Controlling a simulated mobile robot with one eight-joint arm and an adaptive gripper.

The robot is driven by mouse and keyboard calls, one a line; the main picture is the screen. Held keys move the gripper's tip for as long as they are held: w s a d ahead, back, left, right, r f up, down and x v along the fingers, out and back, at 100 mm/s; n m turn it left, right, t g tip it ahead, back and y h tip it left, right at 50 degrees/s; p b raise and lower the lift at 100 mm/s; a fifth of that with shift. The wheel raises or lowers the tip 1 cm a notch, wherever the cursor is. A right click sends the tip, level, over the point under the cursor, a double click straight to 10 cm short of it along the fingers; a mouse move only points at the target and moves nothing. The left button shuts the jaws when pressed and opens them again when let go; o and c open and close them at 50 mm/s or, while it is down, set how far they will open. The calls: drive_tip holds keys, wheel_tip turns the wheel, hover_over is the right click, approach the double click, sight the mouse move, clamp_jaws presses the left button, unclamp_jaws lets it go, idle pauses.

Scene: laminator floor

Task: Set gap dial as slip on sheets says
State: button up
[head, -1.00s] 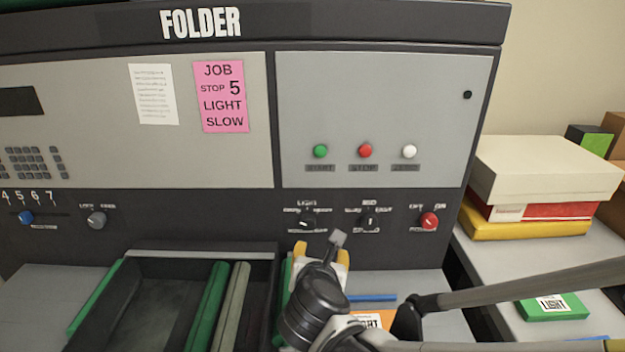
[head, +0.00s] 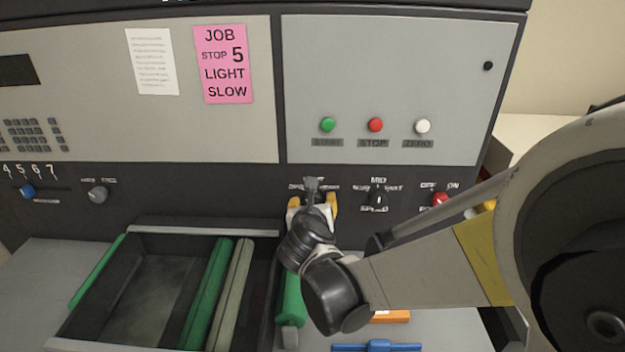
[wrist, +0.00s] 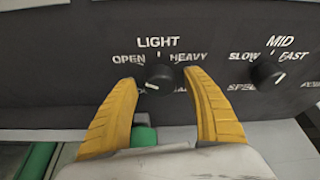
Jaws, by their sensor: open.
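The gap dial (wrist: 159,79) is a black knob in the wrist view, marked OPEN at upper left, LIGHT at top and HEAVY at upper right. A white mark shows on its lower-left face; its exact setting is hard to read. My gripper (wrist: 160,76) is open, its yellow fingers on either side of the knob, contact unclear. In the head view my gripper (head: 312,203) covers most of that dial. An orange pack (head: 392,317) lies on the table, with only a sliver of white slip showing. A pink slip (head: 222,65) on the panel reads JOB STOP 5 LIGHT SLOW.
The speed dial (head: 378,199) is close to the right, and a red switch (head: 440,199) beyond it. Green, red and white buttons sit above. An open tray (head: 190,231) with rollers stands below left. A blue object (head: 375,347) lies in front.

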drive_tip(key=c, duration=1.2)
drive_tip(key=shift+o, duration=0.2)
drive_tip(key=shift+y, duration=0.3)
drive_tip(key=m+y+b, duration=0.1)
drive_tip(key=m+y, duration=0.1)
drive_tip(key=m, duration=0.2)
drive_tip(key=m+t+y+b, duration=0.1)
drive_tip(key=m+y+b, duration=0.1)
drive_tip(key=m, duration=0.2)
drive_tip(key=shift+y+b, duration=0.3)
drive_tip(key=o, duration=1.2)
drive_tip(key=shift+a, duration=0.1)
drive_tip(key=shift+c, duration=0.2)
